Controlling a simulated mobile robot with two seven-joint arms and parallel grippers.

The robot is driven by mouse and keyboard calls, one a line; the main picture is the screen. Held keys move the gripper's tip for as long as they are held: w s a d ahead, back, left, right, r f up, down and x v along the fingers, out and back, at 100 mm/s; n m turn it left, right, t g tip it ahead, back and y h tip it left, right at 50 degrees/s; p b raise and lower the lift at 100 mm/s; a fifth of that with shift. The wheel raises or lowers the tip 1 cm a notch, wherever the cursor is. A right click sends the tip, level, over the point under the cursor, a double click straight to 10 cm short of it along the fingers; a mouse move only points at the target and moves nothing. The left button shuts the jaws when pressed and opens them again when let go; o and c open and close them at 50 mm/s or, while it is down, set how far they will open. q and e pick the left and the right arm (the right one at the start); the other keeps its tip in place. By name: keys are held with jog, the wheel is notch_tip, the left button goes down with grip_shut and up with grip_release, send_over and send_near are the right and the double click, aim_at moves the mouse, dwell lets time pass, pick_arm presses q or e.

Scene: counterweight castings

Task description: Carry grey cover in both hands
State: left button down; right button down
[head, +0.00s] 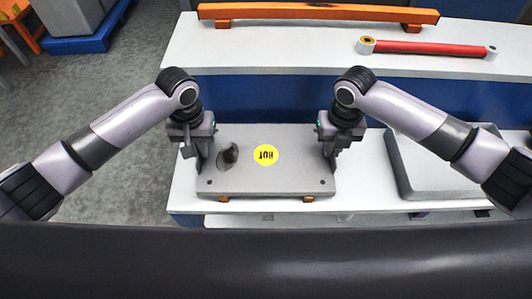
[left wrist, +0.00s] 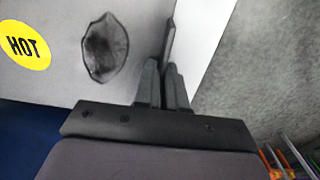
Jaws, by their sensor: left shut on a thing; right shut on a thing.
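The grey cover (head: 275,182) is a flat plate with a round yellow "HOT" label and a dark patch at its left. It lies level over small orange supports (head: 222,199) on the white bench; I cannot tell whether it touches them. My left gripper (head: 196,160) is shut on the cover's left side. In the left wrist view, the fingers (left wrist: 163,88) close on a thin upright piece at the edge of the cover (left wrist: 60,75), next to the dark patch. My right gripper (head: 328,152) is shut on the cover's right side; its fingertips are partly hidden.
Another grey slab (head: 435,165) lies to the right on the white bench (head: 188,195). A raised white shelf behind holds an orange beam (head: 318,13) and a red rod (head: 428,47). A blue pallet with a grey block (head: 80,22) stands on the floor at upper left.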

pick_arm(q)
jog(key=shift+r, duration=0.3)
pick_arm(e)
jog(key=shift+r, duration=0.3)
dwell(0.4)
